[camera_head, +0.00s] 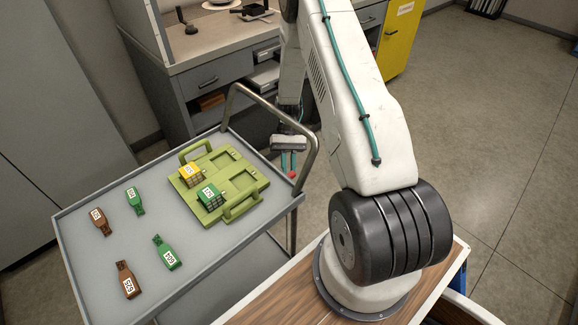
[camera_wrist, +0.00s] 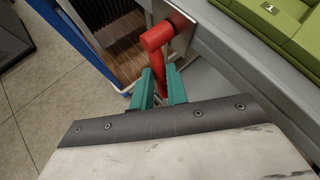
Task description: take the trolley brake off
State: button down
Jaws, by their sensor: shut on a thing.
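The trolley (camera_head: 103,190) is a grey cart with a raised rim and a bent tube handle at its right end. Its brake is a red lever (camera_wrist: 156,45) on a metal plate at the trolley's side, seen in the wrist view. The lever's red end also shows in the head view (camera_head: 292,174). My gripper (camera_wrist: 164,84) has green fingers, one on each side of the red lever, and is shut on it. In the head view my gripper (camera_head: 287,160) is beside the trolley's right edge, below the handle. The lever's lower part is hidden between the fingers.
A green tray (camera_head: 243,183) with a yellow block (camera_head: 190,174) and a green block (camera_head: 211,197) lies on the trolley. Several brown and green tagged pieces lie to its left. The tube handle (camera_head: 309,150) rises close to my arm. A workbench (camera_head: 215,72) stands behind; floor is free at right.

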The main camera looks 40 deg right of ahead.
jog(key=shift+s+f+m+g, duration=0.25)
jog(key=shift+f+m+g, duration=0.25)
jog(key=shift+g, duration=0.6)
jog(key=c, duration=1.3)
grip_release()
jog(key=shift+y, duration=0.3)
jog(key=shift+r, duration=0.1)
jog(key=v, duration=0.6)
jog(key=shift+w, duration=0.1)
